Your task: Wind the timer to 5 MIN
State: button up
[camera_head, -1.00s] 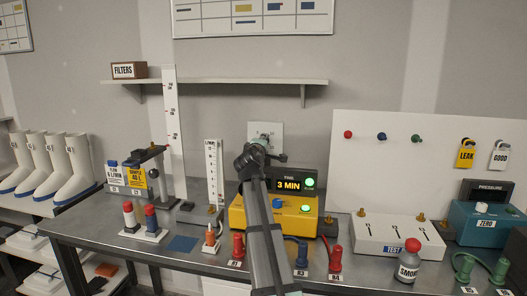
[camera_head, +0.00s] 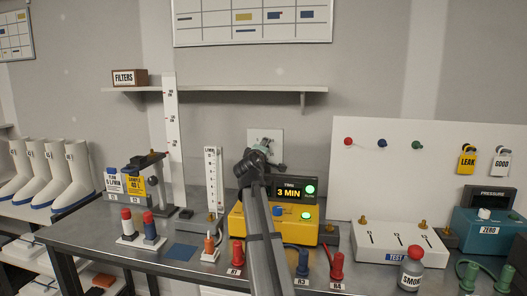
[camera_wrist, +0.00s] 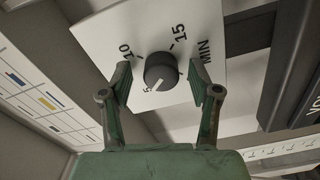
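The timer is a dark round knob (camera_wrist: 161,71) on a white wall plate (camera_wrist: 208,25), seen in the wrist view with the marks 10, 15 and MIN. Its pale pointer line aims to the lower left, near a partly covered mark. My gripper (camera_wrist: 160,80) is open, one finger on each side of the knob, with gaps to both. In the head view the plate (camera_head: 277,135) is on the wall behind the bench, and my gripper (camera_head: 259,152) hides the knob there.
A yellow unit (camera_head: 297,228) on the bench has a display (camera_head: 288,191) reading 3 MIN and a lit green light (camera_head: 309,190). A wall shelf (camera_head: 230,86) runs above. A tall white scale (camera_head: 172,130) and a small gauge (camera_head: 212,180) stand left of my arm.

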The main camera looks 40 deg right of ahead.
jog(key=shift+a, duration=0.1)
jog(key=v, duration=1.2)
